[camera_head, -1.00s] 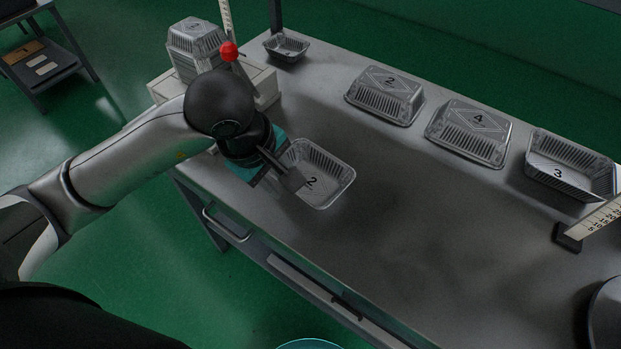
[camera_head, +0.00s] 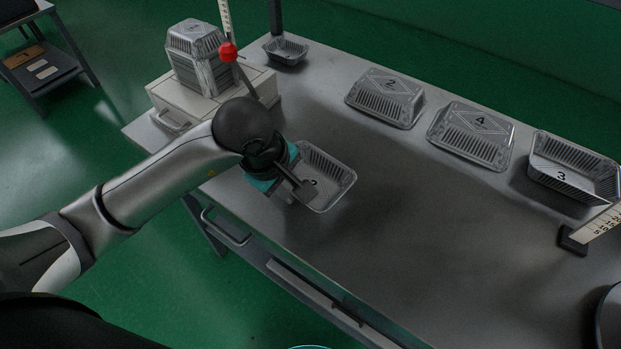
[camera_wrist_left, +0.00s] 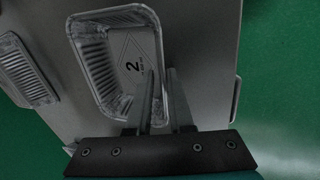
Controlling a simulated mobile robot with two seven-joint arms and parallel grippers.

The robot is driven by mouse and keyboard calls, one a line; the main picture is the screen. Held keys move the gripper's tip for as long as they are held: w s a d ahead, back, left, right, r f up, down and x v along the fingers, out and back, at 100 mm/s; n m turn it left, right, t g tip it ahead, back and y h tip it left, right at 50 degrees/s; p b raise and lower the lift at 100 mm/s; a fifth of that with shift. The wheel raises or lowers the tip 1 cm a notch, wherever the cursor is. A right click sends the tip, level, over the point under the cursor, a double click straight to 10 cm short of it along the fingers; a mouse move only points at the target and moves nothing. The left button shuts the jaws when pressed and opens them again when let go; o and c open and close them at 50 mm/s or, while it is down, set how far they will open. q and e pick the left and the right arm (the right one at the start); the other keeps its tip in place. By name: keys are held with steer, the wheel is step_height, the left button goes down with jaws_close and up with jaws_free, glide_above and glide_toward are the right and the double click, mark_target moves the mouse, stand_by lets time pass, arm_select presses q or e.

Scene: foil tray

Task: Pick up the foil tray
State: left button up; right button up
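The foil tray (camera_head: 340,168) marked 2 sits open side up near the left front edge of the metal table. It also shows in the left wrist view (camera_wrist_left: 82,62). My left gripper (camera_head: 304,191) is at its near left side, hiding part of that wall and of the number. In the left wrist view, my left gripper's fingers (camera_wrist_left: 160,78) reach to the tray's side wall. A narrow gap shows between them, with one finger over the tray's inside and the other at the outer side. Whether they touch the wall is unclear. My right gripper is not in view.
Upturned trays marked 2 (camera_head: 385,97) and 4 (camera_head: 471,134), and an open tray 3 (camera_head: 573,167), line the far side. A small tray (camera_head: 286,50) and a stack of trays (camera_head: 196,55) on a white box (camera_head: 172,103) are at far left. The table's middle is clear.

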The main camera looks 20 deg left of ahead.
arm_select(q)
jaws_close()
steer(key=shift+r, duration=0.1)
stand_by(0.3)
